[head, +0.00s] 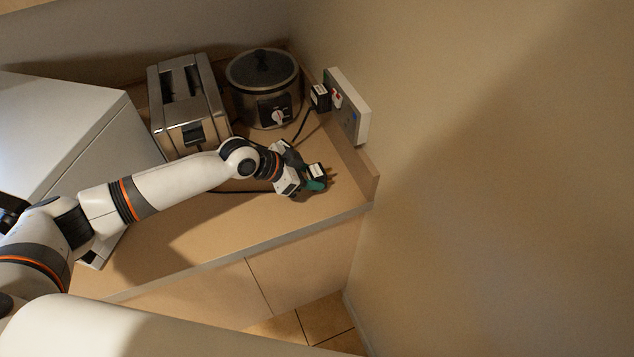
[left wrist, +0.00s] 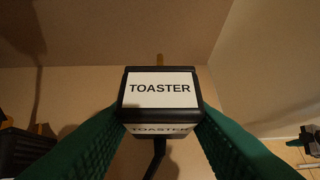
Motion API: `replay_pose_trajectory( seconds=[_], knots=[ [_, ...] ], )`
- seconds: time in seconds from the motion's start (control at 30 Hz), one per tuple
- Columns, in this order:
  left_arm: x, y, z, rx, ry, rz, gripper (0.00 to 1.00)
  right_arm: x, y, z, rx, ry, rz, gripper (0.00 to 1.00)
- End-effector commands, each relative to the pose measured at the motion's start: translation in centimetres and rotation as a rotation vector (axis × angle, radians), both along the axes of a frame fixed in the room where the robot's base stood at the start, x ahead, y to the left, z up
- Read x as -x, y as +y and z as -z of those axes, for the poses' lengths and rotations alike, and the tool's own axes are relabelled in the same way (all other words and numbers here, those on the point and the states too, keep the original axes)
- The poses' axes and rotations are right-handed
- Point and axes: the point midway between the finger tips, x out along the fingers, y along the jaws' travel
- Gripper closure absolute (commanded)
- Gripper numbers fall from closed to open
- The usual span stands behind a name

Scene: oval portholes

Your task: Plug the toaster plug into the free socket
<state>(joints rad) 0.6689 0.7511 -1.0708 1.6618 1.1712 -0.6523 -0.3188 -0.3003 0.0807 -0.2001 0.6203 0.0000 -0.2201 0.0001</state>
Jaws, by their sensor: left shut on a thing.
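My left gripper (head: 314,182) is shut on the toaster plug (head: 317,170), a black plug with a white label, and holds it over the counter near the right wall. In the left wrist view the plug (left wrist: 160,90) reads "TOASTER" and sits between the two green finger pads. One brass pin shows beyond its far edge, and its cable hangs below. The white wall socket plate (head: 362,126) is on the right wall, behind and apart from the held plug. A labelled black plug (head: 320,97) sits in its far part; the near part has no plug. The holes cannot be made out. My right gripper is not in view.
A steel toaster (head: 186,104) and a slow cooker (head: 263,88) stand at the back of the wooden counter (head: 215,228). A large white box-shaped appliance (head: 60,125) is at the left. A low wooden upstand (head: 358,170) runs along the wall under the socket plate.

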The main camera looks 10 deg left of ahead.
Motion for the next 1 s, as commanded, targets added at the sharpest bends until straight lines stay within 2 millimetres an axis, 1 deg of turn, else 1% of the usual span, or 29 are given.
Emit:
replay_pose_trajectory(
  seconds=[0.07, 0.13, 0.23, 0.37, 0.4, 0.53, 0.63, 0.73, 0.83, 1.0],
  knots=[
    [-0.1, 0.0, 0.0, 0.001, -0.001, 0.000, 0.86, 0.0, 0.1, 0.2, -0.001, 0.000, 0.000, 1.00],
    [-0.5, 0.0, -0.3, 0.004, -0.002, -0.002, 0.86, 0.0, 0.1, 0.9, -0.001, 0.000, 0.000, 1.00],
    [-1.6, 0.1, -1.6, 0.008, -0.005, -0.006, 0.86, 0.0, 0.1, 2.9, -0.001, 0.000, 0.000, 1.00],
    [-2.8, 0.3, -4.5, 0.014, -0.005, -0.008, 0.86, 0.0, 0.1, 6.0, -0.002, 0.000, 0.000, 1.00],
    [-3.0, 0.3, -5.5, 0.013, -0.006, -0.006, 0.86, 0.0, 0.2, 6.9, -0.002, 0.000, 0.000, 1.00],
    [-3.1, 0.7, -8.4, 0.009, -0.004, -0.004, 0.86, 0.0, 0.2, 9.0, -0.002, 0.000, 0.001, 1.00],
    [-2.9, 0.9, -10.0, 0.003, -0.004, -0.001, 0.86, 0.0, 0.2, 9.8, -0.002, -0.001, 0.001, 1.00],
    [-2.8, 0.9, -10.8, 0.001, -0.002, -0.001, 0.86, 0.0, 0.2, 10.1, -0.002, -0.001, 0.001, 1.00],
    [-2.9, 0.7, -11.2, 0.001, -0.001, 0.000, 0.86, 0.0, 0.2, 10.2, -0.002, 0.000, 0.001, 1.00],
    [-3.5, -0.3, -11.2, 0.000, -0.001, 0.001, 0.86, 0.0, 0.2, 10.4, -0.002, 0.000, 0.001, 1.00]
  ],
)
